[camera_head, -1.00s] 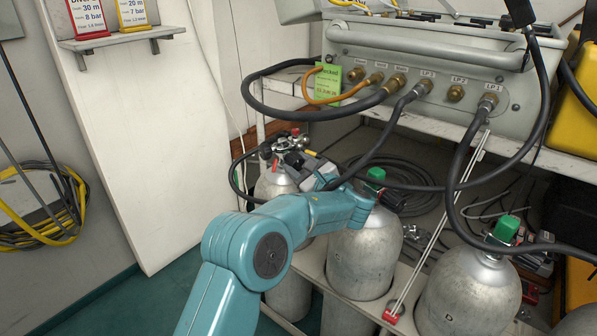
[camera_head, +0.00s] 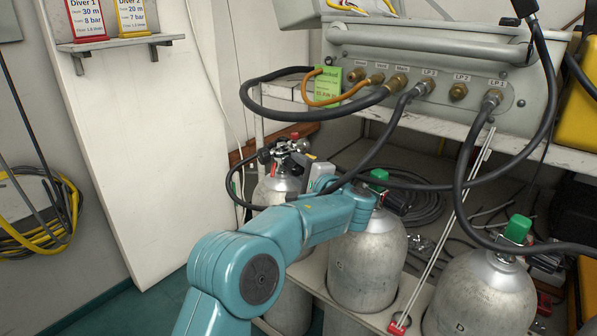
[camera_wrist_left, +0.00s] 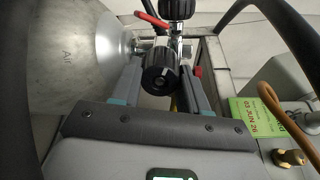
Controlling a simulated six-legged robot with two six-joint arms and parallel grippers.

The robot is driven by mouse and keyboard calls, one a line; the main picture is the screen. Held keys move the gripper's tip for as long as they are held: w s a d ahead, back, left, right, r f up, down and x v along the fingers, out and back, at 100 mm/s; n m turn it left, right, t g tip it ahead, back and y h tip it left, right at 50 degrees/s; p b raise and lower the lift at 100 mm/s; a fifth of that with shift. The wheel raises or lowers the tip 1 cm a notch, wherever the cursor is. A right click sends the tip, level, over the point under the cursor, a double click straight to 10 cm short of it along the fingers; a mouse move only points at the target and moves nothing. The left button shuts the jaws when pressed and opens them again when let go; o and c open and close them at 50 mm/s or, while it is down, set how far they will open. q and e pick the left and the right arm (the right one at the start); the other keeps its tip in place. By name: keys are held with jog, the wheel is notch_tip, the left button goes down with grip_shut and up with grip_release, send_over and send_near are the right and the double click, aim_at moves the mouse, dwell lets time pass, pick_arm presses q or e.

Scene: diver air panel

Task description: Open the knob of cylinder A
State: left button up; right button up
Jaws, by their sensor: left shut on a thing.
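Cylinder A (camera_head: 272,190) is the grey metal cylinder at the far left of the row in the head view, partly behind my left arm; its letter is not readable there. Its black knob (camera_wrist_left: 157,73) lies between the two fingers of my left gripper (camera_wrist_left: 160,64) in the wrist view. The left gripper (camera_head: 307,168) is shut on the knob, beside the cylinder's valve. In the head view the fingers and knob are small and hard to make out. The cylinder's rounded top, marked "Air", fills the wrist view's upper left. My right gripper is not in view.
Other cylinders with green knobs stand to the right, including one marked D (camera_head: 480,300). A grey air panel (camera_head: 440,75) with hoses sits above on a white shelf. A black hose (camera_head: 350,172) passes close over my left wrist. A green tag (camera_head: 330,88) hangs at the panel.

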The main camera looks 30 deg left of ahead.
pick_arm(q)
jog(key=n, duration=0.5)
jog(key=shift+t, duration=0.3)
jog(key=n, duration=0.5)
jog(key=shift+r+n, duration=0.1)
jog(key=shift+n, duration=0.2)
jog(key=n, duration=0.5)
jog(key=shift+s, duration=0.15)
jog(key=n, duration=0.6)
jog(key=o, duration=1.1)
jog(key=shift+s, duration=0.1)
jog(key=shift+c, duration=0.2)
